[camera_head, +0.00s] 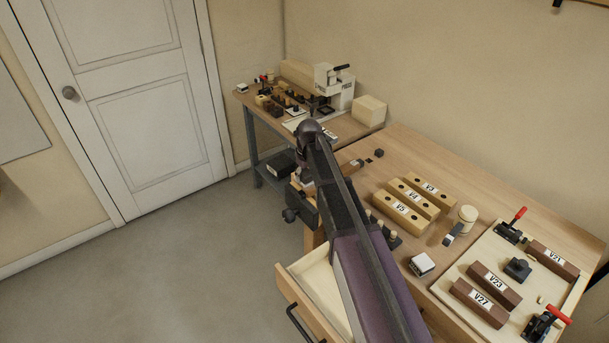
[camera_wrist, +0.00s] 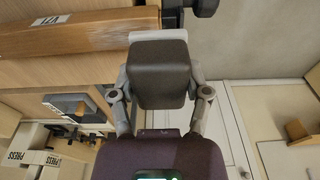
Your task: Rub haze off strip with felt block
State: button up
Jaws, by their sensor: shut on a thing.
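My gripper (camera_wrist: 160,80) is shut on a dark block with a pale layer on its far face, which looks like the felt block (camera_wrist: 160,72). The block's pale face lies beside the end of a brown wooden strip (camera_wrist: 105,36) in the wrist view. I cannot tell whether they touch. In the head view, my arm hides most of the gripper and strip near the dark vise (camera_head: 300,205) at the bench corner.
The bench (camera_head: 400,150) holds several labelled wooden blocks (camera_head: 405,207), a pale jar (camera_head: 467,214) and a cream tray (camera_head: 455,290) with brown blocks and red-handled clamps. An open drawer (camera_head: 290,285) juts out below. A side table (camera_head: 355,128) carries a white press (camera_head: 335,85).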

jog(key=shift+r+p, duration=0.8)
jog(key=shift+r, duration=0.25)
jog(key=shift+r+p, duration=1.5)
jog(key=shift+d, duration=0.1)
